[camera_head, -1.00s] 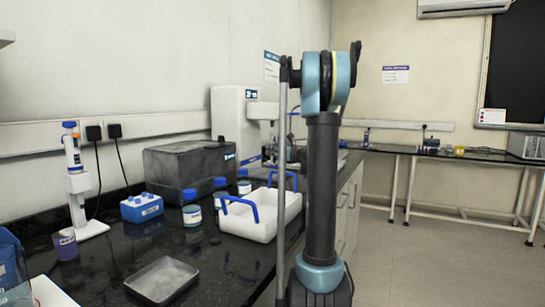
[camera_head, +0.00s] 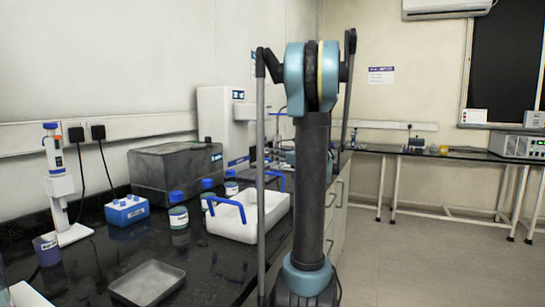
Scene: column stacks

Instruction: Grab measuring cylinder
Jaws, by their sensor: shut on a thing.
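I cannot make out a measuring cylinder in this view. My gripper is not in view, so what it holds is hidden. My arm stands upright in the middle of the picture, with blue joints at its top and bottom and a dark link between. It covers part of the counter's right side and the room behind.
The black counter (camera_head: 215,268) holds a metal tray (camera_head: 147,284), a white carrier with blue handles (camera_head: 232,224), blue-capped bottles (camera_head: 178,216), a blue rack (camera_head: 127,211), a purple-labelled beaker (camera_head: 47,250), a pipette stand (camera_head: 60,190) and a grey box (camera_head: 175,174). Floor (camera_head: 420,265) at right is clear.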

